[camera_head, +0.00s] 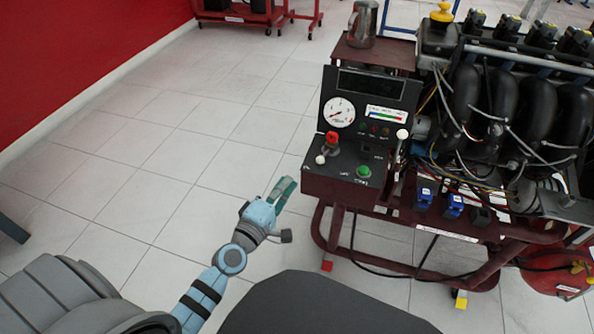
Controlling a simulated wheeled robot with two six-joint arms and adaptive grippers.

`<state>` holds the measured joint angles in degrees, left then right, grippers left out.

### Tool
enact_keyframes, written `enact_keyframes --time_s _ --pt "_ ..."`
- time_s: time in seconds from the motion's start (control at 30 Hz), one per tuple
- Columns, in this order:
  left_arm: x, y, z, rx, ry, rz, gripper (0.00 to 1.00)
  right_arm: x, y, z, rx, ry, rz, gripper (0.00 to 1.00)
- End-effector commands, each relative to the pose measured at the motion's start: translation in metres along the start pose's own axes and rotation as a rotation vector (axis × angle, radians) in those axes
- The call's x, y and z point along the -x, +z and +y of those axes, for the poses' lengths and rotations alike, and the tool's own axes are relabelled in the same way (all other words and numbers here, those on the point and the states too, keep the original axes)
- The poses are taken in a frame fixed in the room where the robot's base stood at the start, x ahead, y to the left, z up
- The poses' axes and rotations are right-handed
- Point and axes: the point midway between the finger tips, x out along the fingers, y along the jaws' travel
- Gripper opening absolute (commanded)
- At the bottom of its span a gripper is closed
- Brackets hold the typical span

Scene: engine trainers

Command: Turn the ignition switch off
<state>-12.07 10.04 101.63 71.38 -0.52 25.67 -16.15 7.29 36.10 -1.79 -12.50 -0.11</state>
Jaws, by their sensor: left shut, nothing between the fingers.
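The engine trainer's control box (335,180) stands right of centre, with a sloped top and an upright gauge panel (368,101) behind it. On its top are a red knob (332,138), a white knob (320,160) and a green button (364,171). A small dark fitting (366,153) sits above the green button. I cannot tell which of these is the ignition switch, or its position. My left gripper (289,184) is shut and empty, left of the box and apart from it. My right gripper is not in view.
The engine (480,95) with hoses and loose wires fills the right side on a dark red frame (340,243). A white-topped lever (402,134) rises at the box's right edge. A metal jug (363,24) stands behind. The tiled floor (180,150) on the left is clear.

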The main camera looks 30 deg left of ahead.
Motion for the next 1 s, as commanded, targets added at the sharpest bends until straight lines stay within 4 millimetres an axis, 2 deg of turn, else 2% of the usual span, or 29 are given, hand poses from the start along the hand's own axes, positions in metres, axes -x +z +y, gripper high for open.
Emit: enact_keyframes --time_s 0.17,0.47,0.57,0.67,0.77,0.8,0.87,0.9,0.97,1.0 --pt "0.017 -0.001 -0.001 -0.002 0.000 0.000 0.00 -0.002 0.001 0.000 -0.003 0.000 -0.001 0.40" --pt "0.018 0.000 0.000 -0.002 0.000 0.000 0.00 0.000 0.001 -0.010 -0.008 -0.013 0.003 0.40" --pt "0.019 0.000 -0.011 -0.030 -0.024 -0.001 0.00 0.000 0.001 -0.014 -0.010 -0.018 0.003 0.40" --pt "0.026 -0.001 -0.058 -0.158 -0.131 -0.013 0.00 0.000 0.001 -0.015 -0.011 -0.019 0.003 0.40" --pt "0.052 -0.002 -0.145 -0.396 -0.335 -0.072 0.00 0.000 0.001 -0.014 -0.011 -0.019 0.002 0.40" --pt "0.071 -0.003 -0.186 -0.511 -0.436 -0.120 0.00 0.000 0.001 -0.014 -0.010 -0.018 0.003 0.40" --pt "0.110 -0.003 -0.247 -0.689 -0.591 -0.220 0.00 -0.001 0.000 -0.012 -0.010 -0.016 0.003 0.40" --pt "0.141 -0.003 -0.284 -0.800 -0.691 -0.304 0.00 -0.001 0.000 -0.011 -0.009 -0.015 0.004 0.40" --pt "0.192 -0.004 -0.332 -0.953 -0.827 -0.449 0.00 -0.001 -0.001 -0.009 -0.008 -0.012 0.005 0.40" --pt "0.227 -0.004 -0.357 -1.041 -0.904 -0.551 0.00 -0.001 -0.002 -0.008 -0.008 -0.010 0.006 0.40"
